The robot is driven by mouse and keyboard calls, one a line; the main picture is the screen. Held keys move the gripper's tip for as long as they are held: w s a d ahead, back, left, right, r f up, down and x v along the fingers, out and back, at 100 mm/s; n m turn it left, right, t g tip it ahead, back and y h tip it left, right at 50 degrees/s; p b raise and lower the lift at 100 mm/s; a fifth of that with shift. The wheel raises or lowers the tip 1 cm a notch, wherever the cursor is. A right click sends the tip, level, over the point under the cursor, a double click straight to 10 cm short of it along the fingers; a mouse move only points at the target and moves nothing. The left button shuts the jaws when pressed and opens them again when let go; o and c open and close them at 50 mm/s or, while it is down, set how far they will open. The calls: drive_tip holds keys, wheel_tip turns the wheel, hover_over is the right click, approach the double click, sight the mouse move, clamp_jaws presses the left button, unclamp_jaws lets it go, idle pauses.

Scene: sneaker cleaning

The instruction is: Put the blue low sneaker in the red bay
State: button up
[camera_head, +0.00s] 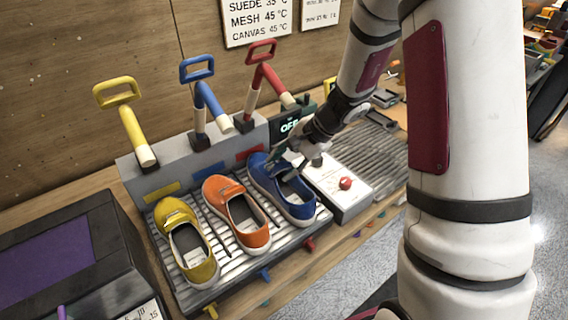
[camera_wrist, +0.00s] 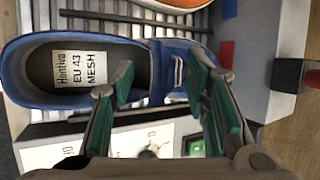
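The blue low sneaker (camera_head: 283,190) lies upright on the slatted rack, in the rightmost bay, the red bay (camera_head: 322,213), in front of the red label (camera_head: 248,152). In the wrist view the sneaker (camera_wrist: 95,42) shows its open collar and an insole label reading EU 43 MESH. My gripper (camera_head: 290,160) is low at the sneaker's throat. In the wrist view its green-padded fingers (camera_wrist: 162,85) are spread apart, one over the collar opening and one by the strap. Whether they touch the shoe I cannot tell.
An orange sneaker (camera_head: 237,215) and a yellow sneaker (camera_head: 187,240) lie in the bays to the left. Red (camera_head: 263,75), blue (camera_head: 206,98) and yellow (camera_head: 125,120) levers stand behind. A white control box (camera_head: 340,188) with a red knob is close on the right.

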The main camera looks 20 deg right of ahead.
drive_tip(key=s+a+p+v, duration=0.1)
drive_tip(key=p+v, duration=0.2)
drive_tip(key=v, duration=1.4)
drive_tip(key=shift+s+a+r, duration=0.3)
drive_tip(key=shift+s+r, duration=0.05)
drive_tip(key=shift+r, duration=0.1)
drive_tip(key=s+a+r+n+h, duration=0.2)
drive_tip(key=s+r+n, duration=0.2)
drive_tip(key=s, duration=0.3)
drive_tip(key=s+a+r+n+t+h, duration=0.1)
drive_tip(key=s+a+r+n+h, duration=0.1)
drive_tip(key=s+r+n, duration=0.2)
drive_tip(key=s+a+r+n+t+h, duration=0.1)
drive_tip(key=s+r+n, duration=0.4)
drive_tip(key=s, duration=0.6)
drive_tip(key=shift+a+h, duration=0.4)
drive_tip(key=shift+h, duration=0.1)
